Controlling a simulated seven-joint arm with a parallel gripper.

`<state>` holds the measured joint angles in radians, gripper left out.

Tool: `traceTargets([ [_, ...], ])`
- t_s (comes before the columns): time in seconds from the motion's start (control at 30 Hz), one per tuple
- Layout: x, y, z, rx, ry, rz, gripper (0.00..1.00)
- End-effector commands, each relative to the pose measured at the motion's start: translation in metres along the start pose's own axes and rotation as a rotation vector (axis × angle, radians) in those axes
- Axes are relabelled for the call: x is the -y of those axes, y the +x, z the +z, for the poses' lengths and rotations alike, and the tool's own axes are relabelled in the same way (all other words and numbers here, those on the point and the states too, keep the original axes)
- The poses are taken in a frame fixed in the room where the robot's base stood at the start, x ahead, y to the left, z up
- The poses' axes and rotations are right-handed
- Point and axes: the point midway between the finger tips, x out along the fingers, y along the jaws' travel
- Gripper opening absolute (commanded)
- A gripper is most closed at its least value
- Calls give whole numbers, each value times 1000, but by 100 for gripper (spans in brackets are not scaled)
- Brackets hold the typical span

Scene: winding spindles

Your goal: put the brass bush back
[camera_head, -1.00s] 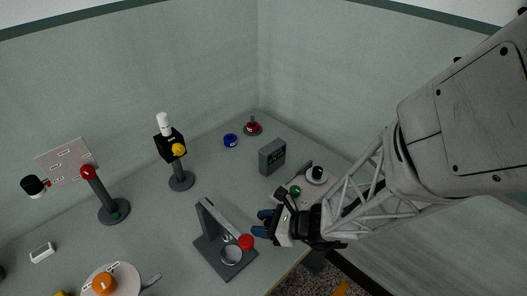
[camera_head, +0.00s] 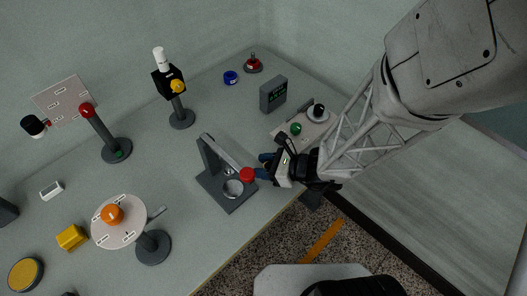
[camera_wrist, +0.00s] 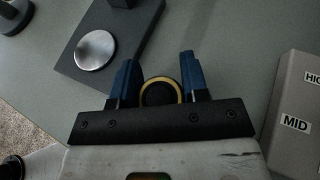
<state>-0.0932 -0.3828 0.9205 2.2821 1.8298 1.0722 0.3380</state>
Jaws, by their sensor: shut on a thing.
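The brass bush (camera_wrist: 176,84) shows in the wrist view as a thin brass-yellow ring around a dark round middle, between my two blue fingertips. My gripper (camera_wrist: 160,80) is shut on it. In the head view my gripper (camera_head: 265,165) is over the table's right part, by the red ball (camera_head: 247,175) of a grey lever stand. The bush cannot be made out in the head view. No empty seat for it can be picked out with certainty.
The lever stand's dark base (camera_head: 214,187) carries a shiny metal disc (camera_wrist: 95,50), left of my fingers in the wrist view. A control panel (camera_wrist: 296,105) marked MID lies at right. A display box (camera_head: 273,95) and blue ring (camera_head: 231,77) stand behind. The table's front edge is close.

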Motion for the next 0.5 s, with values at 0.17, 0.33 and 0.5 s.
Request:
traceTargets([
  [0.17,0,1,-2,0,1,0,49],
  [0.33,0,1,-2,0,0,0,67],
  [0.5,0,1,-2,0,0,0,67],
])
